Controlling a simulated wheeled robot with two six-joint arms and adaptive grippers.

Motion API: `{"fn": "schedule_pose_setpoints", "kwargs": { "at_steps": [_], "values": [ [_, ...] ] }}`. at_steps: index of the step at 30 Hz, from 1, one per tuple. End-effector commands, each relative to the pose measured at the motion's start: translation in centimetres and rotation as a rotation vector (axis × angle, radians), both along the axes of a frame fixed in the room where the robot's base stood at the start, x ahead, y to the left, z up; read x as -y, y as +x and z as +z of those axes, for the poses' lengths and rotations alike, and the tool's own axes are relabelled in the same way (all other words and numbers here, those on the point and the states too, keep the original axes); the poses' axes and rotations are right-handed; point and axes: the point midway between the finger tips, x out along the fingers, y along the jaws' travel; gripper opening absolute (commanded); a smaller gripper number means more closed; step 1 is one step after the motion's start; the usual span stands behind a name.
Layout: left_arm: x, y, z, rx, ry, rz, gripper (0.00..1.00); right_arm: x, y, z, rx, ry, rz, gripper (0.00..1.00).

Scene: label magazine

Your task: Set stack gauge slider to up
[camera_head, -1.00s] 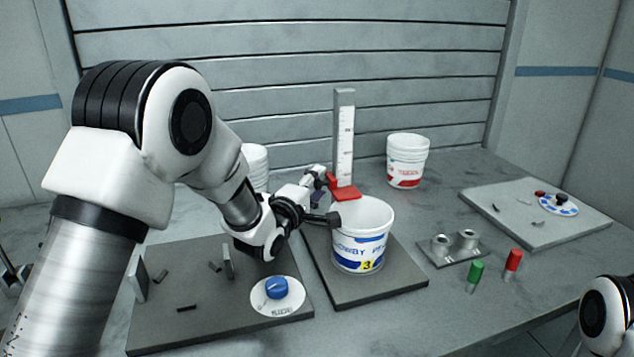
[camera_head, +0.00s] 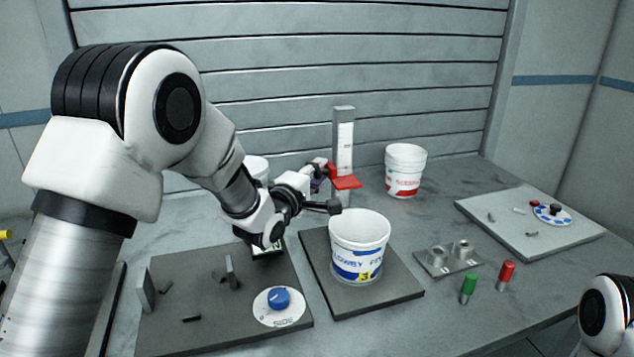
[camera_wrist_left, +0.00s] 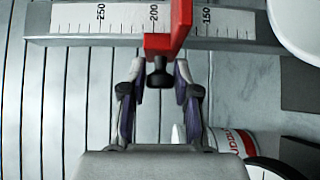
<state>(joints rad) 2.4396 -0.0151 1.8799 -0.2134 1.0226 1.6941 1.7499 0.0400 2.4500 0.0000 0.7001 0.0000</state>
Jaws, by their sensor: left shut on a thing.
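The stack gauge is an upright grey post with a white scale (camera_head: 344,143) behind the white bucket (camera_head: 358,240). Its red slider (camera_head: 346,183) sits partway up, with bare post visible below it. My left gripper (camera_head: 318,182) reaches in from the left beside the slider. There the red slider (camera_wrist_left: 180,22) crosses the scale (camera_wrist_left: 105,18) between the marks 200 and 150. My right gripper is out of view.
The bucket stands on a dark plate (camera_head: 318,262) in front of the gauge. A dark board (camera_head: 210,320) with a blue knob (camera_head: 279,298) is at front left. A stacked white bucket (camera_head: 405,170) stands behind right. Red (camera_head: 506,275) and green (camera_head: 468,288) cylinders stand at front right.

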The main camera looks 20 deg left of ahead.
Motion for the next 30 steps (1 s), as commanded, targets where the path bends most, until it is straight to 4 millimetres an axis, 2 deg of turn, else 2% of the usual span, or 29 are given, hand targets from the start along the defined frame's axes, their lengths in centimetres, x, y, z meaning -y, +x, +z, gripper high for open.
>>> {"fn": "schedule_pose_setpoints", "kwargs": {
  "at_steps": [1, 3, 9, 12, 18, 29, 30],
  "values": [
    [0.0, 0.1, 2.6, 0.006, -0.002, 0.001, 0.0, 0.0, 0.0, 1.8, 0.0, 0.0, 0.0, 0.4],
    [0.0, 0.0, 4.6, 0.006, -0.002, 0.001, 0.0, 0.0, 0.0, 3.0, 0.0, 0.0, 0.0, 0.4],
    [-0.1, 0.0, 9.4, 0.005, -0.002, 0.002, 0.0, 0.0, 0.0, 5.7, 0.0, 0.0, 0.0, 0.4],
    [-0.1, 0.0, 11.1, 0.006, -0.002, 0.002, 0.0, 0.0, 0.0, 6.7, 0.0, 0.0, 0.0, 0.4],
    [-0.1, 0.0, 12.7, 0.003, -0.003, 0.002, 0.0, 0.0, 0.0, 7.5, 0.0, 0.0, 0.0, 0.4],
    [-0.1, 0.1, 13.2, 0.011, -0.003, 0.002, 0.0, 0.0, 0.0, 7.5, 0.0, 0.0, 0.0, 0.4],
    [-0.1, 0.1, 13.2, 0.011, -0.003, 0.002, 0.34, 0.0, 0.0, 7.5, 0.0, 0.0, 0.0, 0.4]
  ]
}}
